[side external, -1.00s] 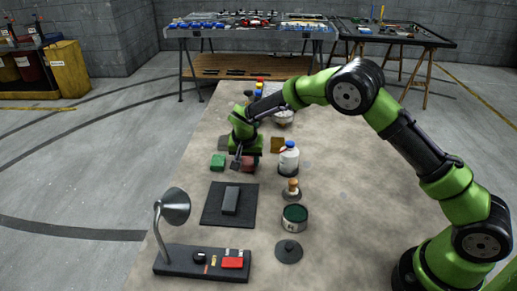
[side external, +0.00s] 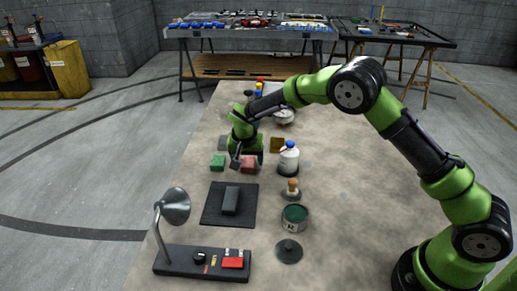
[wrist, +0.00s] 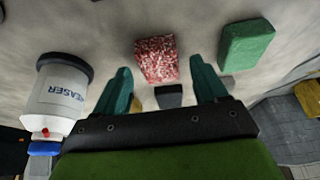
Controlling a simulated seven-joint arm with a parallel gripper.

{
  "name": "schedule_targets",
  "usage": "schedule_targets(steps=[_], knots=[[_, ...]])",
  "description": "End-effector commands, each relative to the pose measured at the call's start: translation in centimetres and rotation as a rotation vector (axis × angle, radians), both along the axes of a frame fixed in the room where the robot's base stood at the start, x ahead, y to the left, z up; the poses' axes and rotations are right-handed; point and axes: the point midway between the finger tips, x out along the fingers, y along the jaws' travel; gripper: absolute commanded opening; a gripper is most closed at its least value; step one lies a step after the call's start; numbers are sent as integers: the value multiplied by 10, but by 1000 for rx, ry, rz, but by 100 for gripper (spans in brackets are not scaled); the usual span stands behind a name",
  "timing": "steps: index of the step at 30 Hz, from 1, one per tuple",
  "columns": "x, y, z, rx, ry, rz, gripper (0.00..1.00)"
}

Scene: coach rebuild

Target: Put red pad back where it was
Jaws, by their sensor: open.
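The red pad (side external: 249,165) lies on the table beside the green pad (side external: 217,162). In the wrist view the red pad (wrist: 156,58) has a speckled red-and-white top and shows ahead of the gap between my fingers. My gripper (side external: 248,159) is open and low over the table, just behind the red pad in the side view. Its two spread fingers (wrist: 161,82) hold nothing. The green pad (wrist: 247,44) lies beyond the right finger. A grey pad (side external: 222,142) and a tan pad (side external: 277,145) lie farther back, partly hidden in the wrist view.
A white degreaser bottle (side external: 289,158) stands right of my gripper and shows large in the wrist view (wrist: 57,95). A dark block (side external: 231,201) sits on a black mat (side external: 210,211) in front. A wooden-knobbed tool (side external: 293,189), open tin (side external: 295,217) and lamp (side external: 174,207) stand nearer.

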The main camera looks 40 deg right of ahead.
Motion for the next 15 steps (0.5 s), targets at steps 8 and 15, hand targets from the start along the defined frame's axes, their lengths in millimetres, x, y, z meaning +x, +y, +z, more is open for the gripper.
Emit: schedule_targets(steps=[8,15], knots=[[-16,17,56,2,-4,3,72],[-27,27,92,0,-2,2,72]])
